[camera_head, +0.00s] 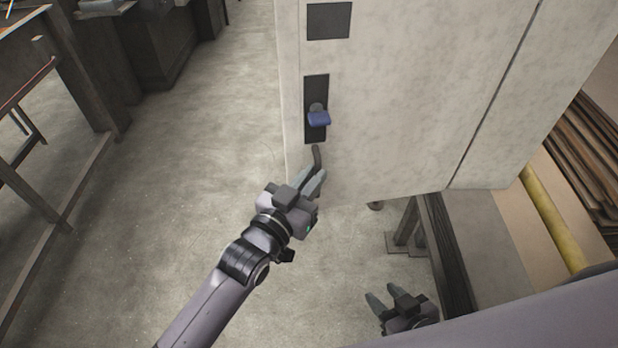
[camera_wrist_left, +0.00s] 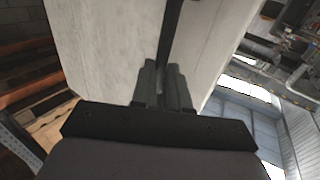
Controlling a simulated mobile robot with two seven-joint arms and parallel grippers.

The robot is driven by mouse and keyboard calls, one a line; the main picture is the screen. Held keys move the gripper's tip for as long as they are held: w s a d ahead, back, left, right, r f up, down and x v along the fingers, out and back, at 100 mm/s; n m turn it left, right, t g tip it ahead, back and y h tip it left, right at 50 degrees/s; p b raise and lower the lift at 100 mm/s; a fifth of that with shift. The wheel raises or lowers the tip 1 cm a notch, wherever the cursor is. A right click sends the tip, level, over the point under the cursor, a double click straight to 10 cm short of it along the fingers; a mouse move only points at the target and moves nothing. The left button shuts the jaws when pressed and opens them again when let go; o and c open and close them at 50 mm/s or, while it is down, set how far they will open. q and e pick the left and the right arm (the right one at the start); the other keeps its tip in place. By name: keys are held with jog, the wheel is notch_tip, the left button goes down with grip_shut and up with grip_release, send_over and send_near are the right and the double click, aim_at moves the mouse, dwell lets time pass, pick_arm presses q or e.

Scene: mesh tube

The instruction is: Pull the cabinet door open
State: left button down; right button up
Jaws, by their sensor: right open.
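The cabinet (camera_head: 410,90) is pale grey and fills the upper middle and right of the head view. Its door face (camera_wrist_left: 110,45) also shows in the left wrist view. A dark latch plate (camera_head: 316,88) with a blue piece (camera_head: 319,119) sits near the door's left edge. A dark handle (camera_head: 317,155) extends below it. My left gripper (camera_head: 319,178) is at the handle's lower end. In the left wrist view its fingers are close together with the dark handle (camera_wrist_left: 171,35) between them. My right gripper (camera_head: 383,301) is open and empty, low down, away from the door.
A wooden workbench (camera_head: 75,75) stands at the left. A low bench or shelf (camera_head: 490,235) and a yellow bar (camera_head: 552,218) lie right of and below the cabinet, with stacked boards (camera_head: 590,150) at far right. The floor (camera_head: 170,170) between bench and cabinet is clear.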

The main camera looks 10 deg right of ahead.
pick_arm(q)
jog(key=c, duration=1.2)
grip_release()
jog(key=shift+s+d+r, duration=0.1)
jog(key=shift+s+d, duration=0.25)
jog(key=shift+d, duration=0.3)
jog(key=shift+c, duration=0.2)
jog(key=shift+o, duration=0.6)
jog(key=shift+d, duration=0.2)
jog(key=shift+w+a, duration=0.1)
jog(key=shift+a, duration=0.1)
jog(key=v, duration=0.7)
jog(key=shift+a, duration=0.1)
